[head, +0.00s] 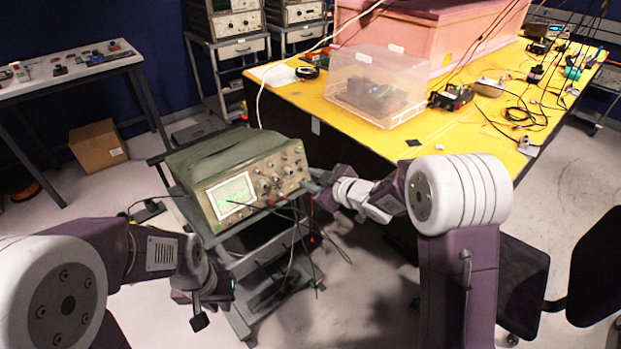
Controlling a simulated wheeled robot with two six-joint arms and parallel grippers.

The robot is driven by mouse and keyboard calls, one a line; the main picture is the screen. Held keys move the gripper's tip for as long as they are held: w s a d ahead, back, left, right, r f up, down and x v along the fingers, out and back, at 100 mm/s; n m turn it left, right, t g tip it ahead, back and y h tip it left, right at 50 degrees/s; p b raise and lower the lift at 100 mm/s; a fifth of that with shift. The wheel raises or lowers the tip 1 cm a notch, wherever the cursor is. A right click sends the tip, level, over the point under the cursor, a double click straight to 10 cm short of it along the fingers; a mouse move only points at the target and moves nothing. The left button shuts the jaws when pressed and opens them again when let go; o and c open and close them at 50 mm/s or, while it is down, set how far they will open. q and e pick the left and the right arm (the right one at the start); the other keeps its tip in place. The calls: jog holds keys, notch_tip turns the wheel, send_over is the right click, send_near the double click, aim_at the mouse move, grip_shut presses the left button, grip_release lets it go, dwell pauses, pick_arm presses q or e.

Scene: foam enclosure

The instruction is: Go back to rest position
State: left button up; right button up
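My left gripper (200,308) hangs low at the lower left, in front of the cart and apart from it. Its fingers are small and dark here, so I cannot tell whether they are open. My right gripper (316,189) is at the right edge of an oscilloscope (240,190), close to its front panel. Its fingertips are partly hidden, and I cannot tell whether they touch the oscilloscope or are shut. The oscilloscope has a lit green screen and stands on a grey cart (262,262).
A yellow table (470,125) at the right holds a clear plastic box (376,85), a pink foam enclosure (430,35) and cables. A cardboard box (98,146) lies on the floor at left. A black chair (522,285) stands right of my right arm. Cables hang from the oscilloscope.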

dwell(0.3)
jog(key=s+d+r+m+t+h+p, duration=0.1)
jog(key=d+r+m+h+p, duration=0.15)
jog(key=r+p, duration=0.35)
jog(key=s+d+r+m+h+p, duration=0.1)
jog(key=s+d+r+p, duration=0.15)
jog(key=r, duration=0.45)
jog(key=s+d+f+m+g+h, duration=0.1)
jog(key=s+d+f+m+g, duration=0.1)
jog(key=s, duration=0.6)
jog(key=s+d+f+m+g+h+p, duration=0.1)
jog(key=s+d+f+m+g, duration=0.2)
jog(key=s, duration=0.5)
jog(key=s+d+f+m+g+h+p, duration=0.1)
jog(key=s+d+f+m+g+h, duration=0.1)
jog(key=s+f, duration=0.5)
jog(key=s+d+m+g, duration=0.1)
jog(key=s+m+g, duration=0.1)
jog(key=g, duration=0.1)
jog(key=shift+f+g, duration=0.15)
jog(key=shift+g, duration=0.25)
jog(key=shift+w, duration=0.15)
